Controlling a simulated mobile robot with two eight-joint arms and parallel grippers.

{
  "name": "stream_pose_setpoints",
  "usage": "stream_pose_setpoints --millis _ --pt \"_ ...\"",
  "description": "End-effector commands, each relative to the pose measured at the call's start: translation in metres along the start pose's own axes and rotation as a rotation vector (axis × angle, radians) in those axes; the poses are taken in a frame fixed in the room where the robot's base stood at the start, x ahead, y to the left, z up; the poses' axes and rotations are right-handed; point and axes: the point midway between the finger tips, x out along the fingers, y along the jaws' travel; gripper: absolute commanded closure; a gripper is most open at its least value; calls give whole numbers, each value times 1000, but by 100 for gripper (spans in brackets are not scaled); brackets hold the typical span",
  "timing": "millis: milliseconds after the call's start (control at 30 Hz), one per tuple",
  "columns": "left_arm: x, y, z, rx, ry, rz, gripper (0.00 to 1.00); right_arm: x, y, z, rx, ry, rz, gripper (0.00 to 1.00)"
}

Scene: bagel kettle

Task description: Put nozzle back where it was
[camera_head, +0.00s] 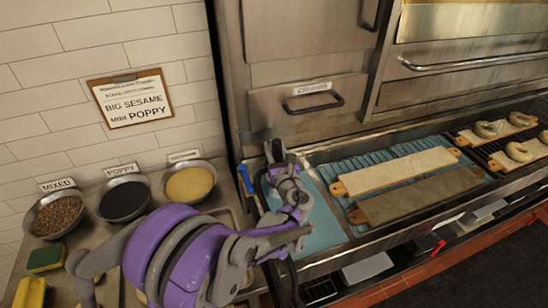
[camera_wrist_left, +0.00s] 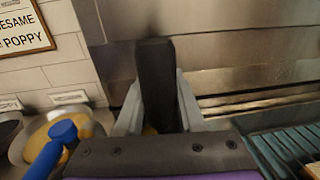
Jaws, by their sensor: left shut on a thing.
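My left gripper (camera_head: 276,152) is at the metal corner left of the trough, below the drawer front. In the left wrist view its two grey fingers (camera_wrist_left: 158,100) are shut on a dark upright piece, which I take to be the nozzle (camera_wrist_left: 157,70). The nozzle's lower end is hidden behind the gripper body. A blue knob-ended part (camera_wrist_left: 62,131) shows left of the fingers; it also shows in the head view (camera_head: 245,180). I cannot tell whether it belongs to the nozzle. My right gripper is not in view.
Bowls of mixed topping (camera_head: 56,214), poppy (camera_head: 124,200) and sesame (camera_head: 190,183) stand on the left counter near sponges (camera_head: 45,258). The trough on the right holds two long boards (camera_head: 395,171) (camera_head: 420,197). A drawer (camera_head: 310,103) and steel wall stand behind.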

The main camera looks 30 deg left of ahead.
Motion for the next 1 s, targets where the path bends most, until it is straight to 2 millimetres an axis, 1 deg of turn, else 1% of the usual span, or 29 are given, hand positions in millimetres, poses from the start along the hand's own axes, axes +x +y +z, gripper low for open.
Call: stream_pose_setpoints --millis 167,333,433,667,833,867,1000 --pt "0 0 -16 1 0 0 100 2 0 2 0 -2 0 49" --pt "-1 0 -40 1 0 0 100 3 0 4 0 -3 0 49" --pt "3 0 -42 0 -1 1 100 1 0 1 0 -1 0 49" --pt "3 0 -42 1 0 0 100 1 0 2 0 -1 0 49" --pt "3 0 -48 1 0 0 100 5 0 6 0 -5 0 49" --pt "3 0 -48 1 1 0 61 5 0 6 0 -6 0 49" --pt "3 0 -47 0 0 0 36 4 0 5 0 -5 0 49"
